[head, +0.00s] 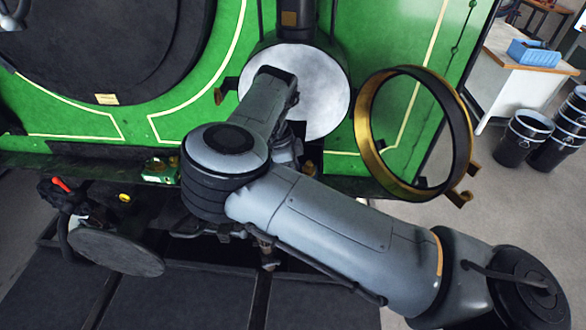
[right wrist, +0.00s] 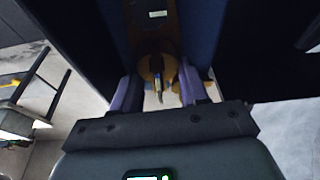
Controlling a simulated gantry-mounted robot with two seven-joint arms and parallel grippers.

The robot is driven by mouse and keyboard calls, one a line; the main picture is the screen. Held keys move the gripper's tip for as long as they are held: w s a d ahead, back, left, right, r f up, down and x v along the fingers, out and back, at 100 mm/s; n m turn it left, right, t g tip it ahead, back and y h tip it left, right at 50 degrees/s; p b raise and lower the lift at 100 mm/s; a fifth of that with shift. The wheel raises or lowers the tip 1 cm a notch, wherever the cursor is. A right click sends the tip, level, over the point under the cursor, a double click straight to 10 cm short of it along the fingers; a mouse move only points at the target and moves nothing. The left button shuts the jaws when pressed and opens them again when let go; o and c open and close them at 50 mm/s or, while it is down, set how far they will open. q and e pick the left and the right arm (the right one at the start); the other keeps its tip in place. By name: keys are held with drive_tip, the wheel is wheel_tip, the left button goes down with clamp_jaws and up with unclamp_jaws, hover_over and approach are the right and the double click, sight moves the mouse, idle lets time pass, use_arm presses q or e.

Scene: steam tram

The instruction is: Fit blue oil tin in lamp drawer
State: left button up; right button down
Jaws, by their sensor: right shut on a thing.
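In the head view the round lamp (head: 318,118) on the green tram front is open, and its pale inner face is partly covered by my right arm. Its brass-rimmed ring door (head: 370,150) is swung out to the right. My right gripper (right wrist: 158,82) is hidden in the head view. In the right wrist view its two fingers are closed around a rounded brass-coloured piece (right wrist: 152,66). Dark blue surfaces (right wrist: 205,35) lie beyond the fingers; I cannot tell whether they belong to the oil tin. The lamp drawer is not clearly visible. My left gripper is out of view.
A buffer disc (head: 115,252) and a red-handled fitting (head: 61,185) are at the lower left. Black drums (head: 522,138) stand on the floor at the right, near a white bench (head: 500,75) with a blue crate (head: 534,53). The floor between tram and drums is clear.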

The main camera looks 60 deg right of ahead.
drive_tip(key=c, duration=0.5)
unclamp_jaws()
drive_tip(key=v, duration=1.1)
drive_tip(key=shift+s, duration=0.1)
